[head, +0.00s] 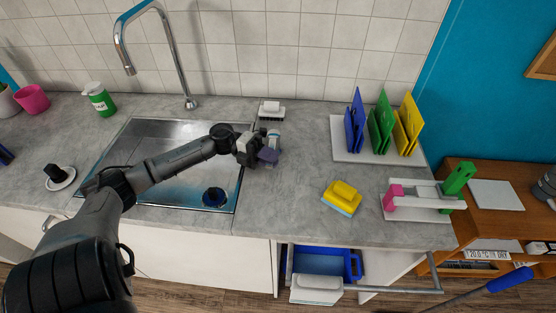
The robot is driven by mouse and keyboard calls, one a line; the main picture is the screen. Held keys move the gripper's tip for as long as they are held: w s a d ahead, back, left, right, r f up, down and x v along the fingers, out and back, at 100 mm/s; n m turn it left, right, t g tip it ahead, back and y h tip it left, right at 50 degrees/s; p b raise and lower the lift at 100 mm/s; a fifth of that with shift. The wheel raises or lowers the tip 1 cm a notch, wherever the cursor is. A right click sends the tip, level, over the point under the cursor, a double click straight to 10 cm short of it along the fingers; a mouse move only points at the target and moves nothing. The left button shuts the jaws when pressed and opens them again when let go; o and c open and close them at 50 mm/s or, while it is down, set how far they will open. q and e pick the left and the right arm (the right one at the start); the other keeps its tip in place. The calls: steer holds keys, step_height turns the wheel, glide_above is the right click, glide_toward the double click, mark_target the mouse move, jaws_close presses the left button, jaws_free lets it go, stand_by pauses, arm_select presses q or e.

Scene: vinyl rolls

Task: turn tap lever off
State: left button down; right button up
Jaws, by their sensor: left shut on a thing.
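The chrome tap (165,35) has a tall curved spout and stands behind the steel sink. I cannot make out its lever clearly. My left arm reaches across the sink, and my left gripper (267,154) is at the counter just right of the sink, well to the right of the tap's foot. It is shut on a small white and light-blue thing (274,137), partly hidden by the fingers; I cannot tell exactly what it is. My right gripper is not in view.
A white block (271,106) stands just behind the gripper. To the right are a rack of blue, green and yellow boards (380,122), a yellow sponge (342,195) and a white stand (424,202). A drawer (318,262) is open below. The sink (165,130) looks empty except for its drain.

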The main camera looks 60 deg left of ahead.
arm_select(q)
steer(key=shift+f, duration=0.1)
steer(key=c, duration=1.1)
jaws_free()
steer(key=shift+a, duration=0.1)
steer(key=shift+s+a, duration=0.2)
steer(key=shift+a, duration=0.1)
steer(key=shift+b+v, duration=1.65)
steer(key=shift+v, duration=4.9)
steer(key=shift+d, duration=0.15)
